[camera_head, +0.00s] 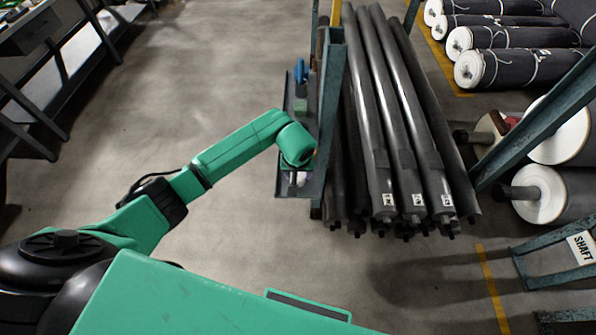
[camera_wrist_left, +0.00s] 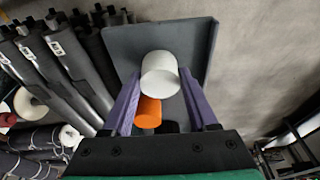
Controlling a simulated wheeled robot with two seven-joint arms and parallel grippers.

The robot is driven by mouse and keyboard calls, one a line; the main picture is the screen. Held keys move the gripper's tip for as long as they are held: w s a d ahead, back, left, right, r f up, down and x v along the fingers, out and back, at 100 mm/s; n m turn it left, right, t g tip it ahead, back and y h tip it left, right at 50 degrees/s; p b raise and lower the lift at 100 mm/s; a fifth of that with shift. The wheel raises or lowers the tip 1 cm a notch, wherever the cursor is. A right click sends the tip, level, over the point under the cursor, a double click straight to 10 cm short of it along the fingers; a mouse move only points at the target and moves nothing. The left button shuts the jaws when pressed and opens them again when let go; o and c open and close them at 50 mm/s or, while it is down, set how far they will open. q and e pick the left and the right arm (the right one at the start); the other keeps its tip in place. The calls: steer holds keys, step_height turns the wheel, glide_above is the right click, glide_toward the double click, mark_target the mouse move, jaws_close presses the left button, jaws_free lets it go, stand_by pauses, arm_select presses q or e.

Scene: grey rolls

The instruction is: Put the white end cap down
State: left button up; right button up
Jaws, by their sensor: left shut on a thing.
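The white end cap (camera_wrist_left: 160,78) is a short white cylinder between the two purple fingers of my left gripper (camera_wrist_left: 160,90) in the left wrist view. The gripper is shut on it. In the head view my left gripper (camera_head: 297,179) shows only as a small bit under the green wrist, over the near end of a narrow grey shelf (camera_head: 284,188). The shelf's grey surface (camera_wrist_left: 120,42) lies behind the cap in the wrist view. I cannot tell whether the cap touches it. My right gripper is not in view.
An orange cylinder (camera_wrist_left: 148,113) shows just below the cap in the wrist view. A blue item (camera_head: 301,72) and a green block (camera_head: 300,105) stand farther along the shelf. A post (camera_head: 333,90) and dark rolls (camera_head: 385,120) stand right of it.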

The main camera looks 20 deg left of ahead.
arm_select(q)
steer(key=shift+w+f, duration=0.1)
steer(key=o, duration=1.1)
steer(key=shift+c, duration=0.2)
steer(key=b+v, duration=0.2)
steer(key=v, duration=1)
steer(key=shift+d, duration=0.15)
